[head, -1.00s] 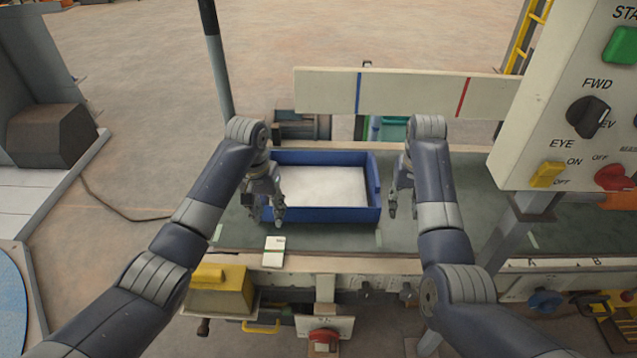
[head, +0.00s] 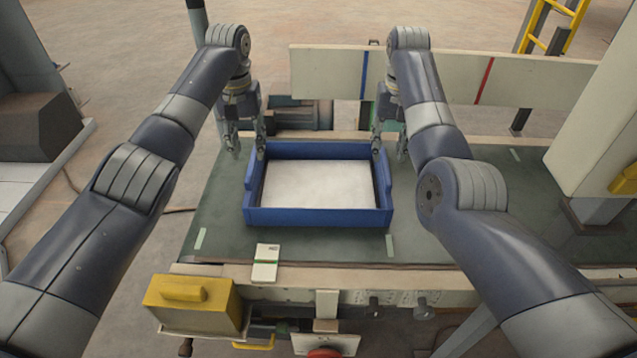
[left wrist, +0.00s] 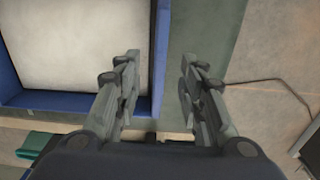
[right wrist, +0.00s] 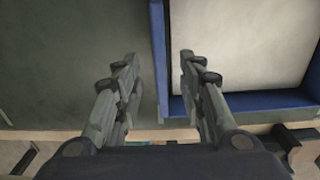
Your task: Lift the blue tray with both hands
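The blue tray (head: 320,218) rests on the green table top and holds a flat white filling. My left gripper (head: 249,153) is open at the tray's far left corner. In the left wrist view the tray's side wall (left wrist: 159,50) lies between the lines of its two fingers (left wrist: 160,62). My right gripper (head: 389,152) is open at the far right corner. In the right wrist view the other side wall (right wrist: 158,45) lies between its fingers (right wrist: 159,62). Both grippers are empty. I cannot tell how far the fingertips are above the rim.
A white card (head: 266,262) lies on the green table top (head: 480,215) in front of the tray. A long pale board (head: 430,75) stands behind it. A yellow box (head: 195,300) sits at the front left edge. A pale post (head: 600,140) stands at the right.

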